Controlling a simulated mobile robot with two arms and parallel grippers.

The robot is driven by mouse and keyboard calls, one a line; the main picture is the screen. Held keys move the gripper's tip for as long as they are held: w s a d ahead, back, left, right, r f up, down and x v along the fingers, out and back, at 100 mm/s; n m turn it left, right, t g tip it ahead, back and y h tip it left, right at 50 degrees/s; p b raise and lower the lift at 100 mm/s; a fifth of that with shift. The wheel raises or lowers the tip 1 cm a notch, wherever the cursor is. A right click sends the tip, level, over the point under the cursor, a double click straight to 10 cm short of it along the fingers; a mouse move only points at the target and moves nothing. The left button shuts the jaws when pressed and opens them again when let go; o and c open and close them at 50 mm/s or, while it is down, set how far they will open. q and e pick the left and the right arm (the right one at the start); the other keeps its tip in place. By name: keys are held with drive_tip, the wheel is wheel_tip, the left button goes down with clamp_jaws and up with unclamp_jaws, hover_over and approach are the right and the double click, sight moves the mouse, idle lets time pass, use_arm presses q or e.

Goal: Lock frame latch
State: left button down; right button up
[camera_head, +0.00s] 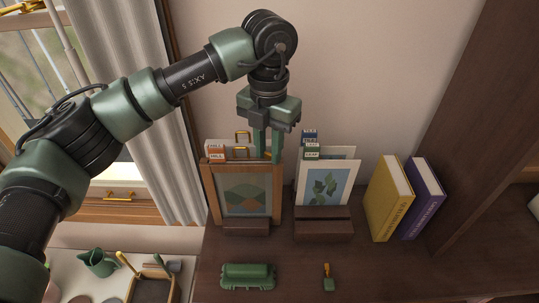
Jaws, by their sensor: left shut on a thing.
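A wooden picture frame (213,190) with a green and brown landscape print stands upright on a small dark stand on the dark wooden surface. My left gripper (268,156) points straight down at the frame's top right corner. Its green fingers are shut on a small brass-coloured piece there, which looks like the frame latch. The fingers hide most of this piece, so I cannot tell its exact position. My right gripper is not in view.
Labelled cards (214,155) stand behind the frame. To the right are a white-bordered leaf print (325,185) on a stand, a yellow book (388,200) and a purple book (423,197). A green roller-like object (247,275) and a small brass-handled stamp (328,283) lie in front. A green jug (98,262) stands lower left.

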use_arm(q)
drive_tip(key=m, duration=0.1)
drive_tip(key=m+b, duration=0.1)
drive_tip(key=shift+a+f+m, duration=0.15)
drive_tip(key=shift+m, duration=0.25)
drive_tip(key=m+b, duration=0.1)
drive_tip(key=m, duration=0.1)
drive_tip(key=shift+s+a+m+b, duration=0.1)
drive_tip(key=shift+m+b, duration=0.2)
drive_tip(key=shift+m, duration=0.1)
drive_tip(key=m, duration=0.3)
drive_tip(key=shift+a+b, duration=0.15)
drive_tip(key=shift+b, duration=0.2)
drive_tip(key=shift+a+m, duration=0.1)
drive_tip(key=shift+m, duration=1.4)
drive_tip(key=c, duration=1.2)
unclamp_jaws()
